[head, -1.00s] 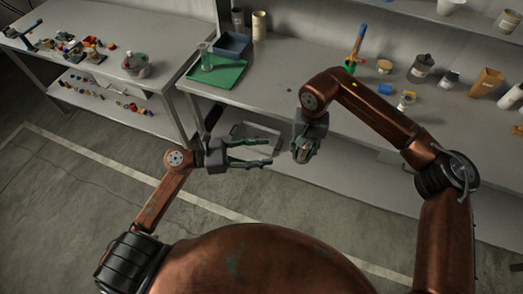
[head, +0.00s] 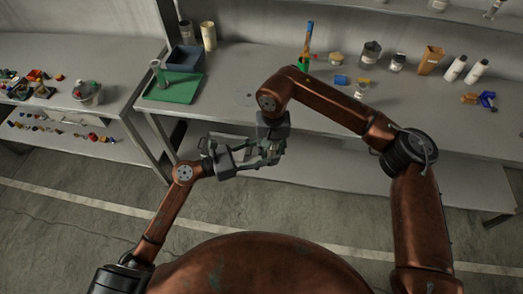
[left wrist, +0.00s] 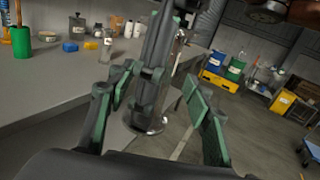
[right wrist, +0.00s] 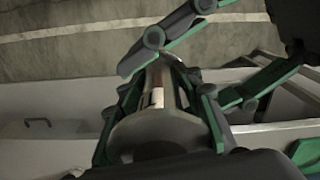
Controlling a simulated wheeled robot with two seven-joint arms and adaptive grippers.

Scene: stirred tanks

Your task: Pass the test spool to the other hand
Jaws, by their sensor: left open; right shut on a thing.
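The test spool is a grey, round-flanged piece; it shows in the right wrist view (right wrist: 158,130) between the fingers of my right gripper (right wrist: 165,92), which is shut on it. In the head view my right gripper (head: 272,150) points down over the floor gap, and the spool is mostly hidden there. My left gripper (head: 262,157) is open, its fingers reaching in from the left at the right gripper. In the left wrist view the spool's shiny flange (left wrist: 148,124) shows between the spread left fingers (left wrist: 158,108). I cannot tell whether the left fingers touch it.
A second table (head: 50,55) with small parts stands at the left. The floor in front is clear.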

